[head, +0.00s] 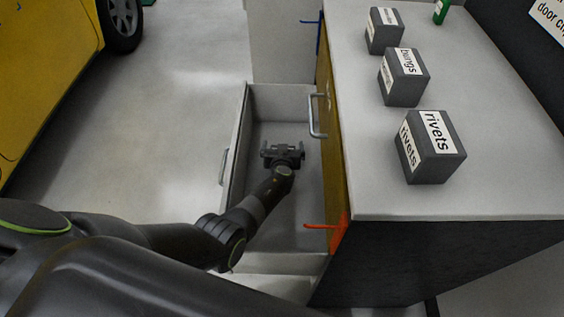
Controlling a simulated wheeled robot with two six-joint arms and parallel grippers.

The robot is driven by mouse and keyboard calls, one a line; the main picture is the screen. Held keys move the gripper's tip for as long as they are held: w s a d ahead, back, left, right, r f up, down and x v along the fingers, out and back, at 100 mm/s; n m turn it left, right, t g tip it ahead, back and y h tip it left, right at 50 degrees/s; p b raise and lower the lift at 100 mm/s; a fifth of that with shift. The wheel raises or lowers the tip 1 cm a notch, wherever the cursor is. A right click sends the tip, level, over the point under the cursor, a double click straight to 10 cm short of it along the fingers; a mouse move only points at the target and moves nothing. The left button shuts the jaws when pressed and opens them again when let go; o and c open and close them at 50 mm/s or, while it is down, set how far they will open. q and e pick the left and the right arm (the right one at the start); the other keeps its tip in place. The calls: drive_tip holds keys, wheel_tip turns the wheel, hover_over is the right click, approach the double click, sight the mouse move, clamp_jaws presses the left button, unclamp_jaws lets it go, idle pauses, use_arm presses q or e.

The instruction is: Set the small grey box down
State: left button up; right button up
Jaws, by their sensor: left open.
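Three dark grey boxes with white labels stand apart in a row on the workbench top. The nearest box (431,148) reads "rivets", the middle box (404,77) reads "bungs", and the label of the farthest, smallest-looking box (384,31) is too small to read surely. My left gripper (283,147) is open over the pulled-out drawer (241,128), left of the workbench, with its fingers pointing away from me. I see no box between its fingers. The drawer floor directly under the gripper is hidden. My right gripper is not in view.
The workbench (490,185) has free room along its right side and front. Its yellow-brown side carries a metal handle (318,116) and an orange hook (322,226) beside the drawer. A green item (441,11) stands at the back. A yellow car (45,65) is far left.

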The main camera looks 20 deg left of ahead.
use_arm(q)
drive_tip(key=p+v, duration=0.4)
drive_tip(key=v, duration=0.7)
drive_tip(key=shift+s+p, duration=0.3)
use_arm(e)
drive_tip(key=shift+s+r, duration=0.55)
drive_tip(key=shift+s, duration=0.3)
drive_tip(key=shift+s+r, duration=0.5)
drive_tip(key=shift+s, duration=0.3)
use_arm(q)
drive_tip(key=shift+r, duration=0.1)
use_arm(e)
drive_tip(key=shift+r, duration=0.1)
